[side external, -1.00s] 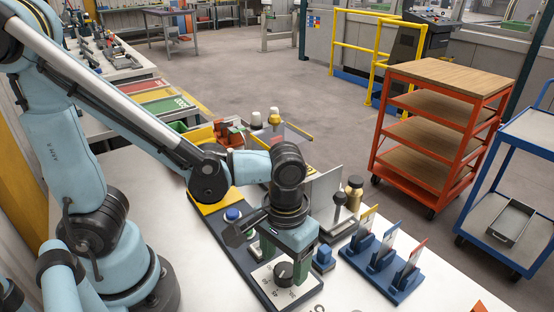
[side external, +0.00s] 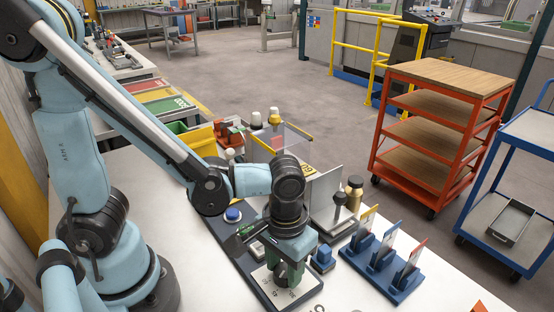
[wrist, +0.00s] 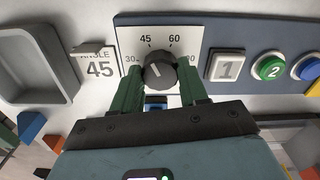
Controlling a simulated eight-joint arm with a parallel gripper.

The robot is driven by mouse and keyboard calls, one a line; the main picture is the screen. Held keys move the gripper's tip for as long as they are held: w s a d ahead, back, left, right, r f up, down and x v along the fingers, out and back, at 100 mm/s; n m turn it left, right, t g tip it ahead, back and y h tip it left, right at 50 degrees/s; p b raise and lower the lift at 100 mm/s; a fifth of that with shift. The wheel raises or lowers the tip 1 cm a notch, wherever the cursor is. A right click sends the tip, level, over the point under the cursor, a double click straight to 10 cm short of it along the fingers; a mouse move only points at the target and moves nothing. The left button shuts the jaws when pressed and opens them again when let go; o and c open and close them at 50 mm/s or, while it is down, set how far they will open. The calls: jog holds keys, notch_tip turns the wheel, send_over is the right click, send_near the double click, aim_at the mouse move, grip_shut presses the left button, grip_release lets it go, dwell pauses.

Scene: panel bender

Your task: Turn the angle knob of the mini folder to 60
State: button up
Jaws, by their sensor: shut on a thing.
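The angle knob (wrist: 160,72) is a round dark knob on a white dial plate (wrist: 187,32) marked 30, 45, 60 and a partly hidden number at right. A white mark shows on its face; its exact setting is hard to read. My gripper (side external: 287,275) points down over the dial in the side view, hiding the knob there. In the wrist view its two green fingers stand on the left and right of the knob, shut on it. The mini folder's dark blue base (side external: 259,278) runs along the bench under the dial.
A card reading "ANGLE 45" (wrist: 99,66) lies left of the dial, beside a grey tray (wrist: 40,70). Button 1 (wrist: 228,68), green button 2 (wrist: 268,67) and another blue button are on the right. A blue holder with cards (side external: 380,270) stands to the right on the bench.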

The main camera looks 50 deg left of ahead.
aim_at(284, 269)
jog(key=shift+m, duration=0.3)
jog(key=m, duration=0.9)
dwell(0.3)
dwell(0.3)
jog(key=o, duration=1)
jog(key=shift+o, duration=0.2)
notch_tip(284, 269, up, 12)
dwell(0.4)
